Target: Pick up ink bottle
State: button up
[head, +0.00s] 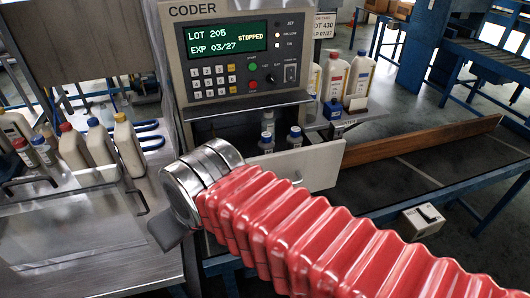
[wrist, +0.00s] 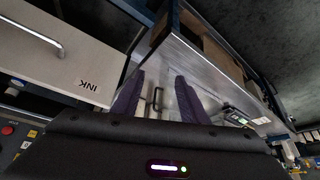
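Small bottles with blue-grey caps stand in the open drawer under the coder in the head view, one of them the front right bottle (head: 295,137); their labels are not readable. The drawer front (head: 318,165) hides their lower parts. In the wrist view the drawer front (wrist: 60,55) carries the word INK and a metal handle. My gripper (wrist: 157,88) shows two dark purple fingers spread apart with nothing between them. In the head view my red-sleeved arm crosses the foreground, and the fingers are mostly hidden behind its metal end. No bottle shows near the fingers in the wrist view.
The coder (head: 235,60) stands above the drawer and its screen reads STOPPED. White jugs and a small blue bottle (head: 333,109) stand on a side shelf at right. Several bottles (head: 100,150) stand at left by a metal tray (head: 75,225). A conveyor (head: 430,180) runs right.

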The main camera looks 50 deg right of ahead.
jog(key=shift+o, duration=0.8)
jog(key=shift+w+d+r, duration=0.15)
jog(key=shift+w+d, duration=0.1)
jog(key=o, duration=0.5)
jog(key=shift+m+g+h, duration=0.3)
jog(key=shift+m, duration=0.3)
jog(key=w+d, duration=0.2)
jog(key=w+d+r, duration=0.1)
jog(key=w+d, duration=0.1)
jog(key=d, duration=0.1)
jog(key=w+d+r, duration=0.1)
jog(key=w+d, duration=0.1)
jog(key=d, duration=0.1)
jog(key=shift+d+r, duration=0.15)
jog(key=shift+c, duration=0.2)
jog(key=m, duration=0.2)
send_near(269, 142)
jog(key=shift+w+g+h, duration=0.3)
jog(key=shift+g, duration=0.1)
jog(key=x, duration=0.8)
jog(key=shift+w+f, duration=0.2)
jog(key=shift+f, duration=0.05)
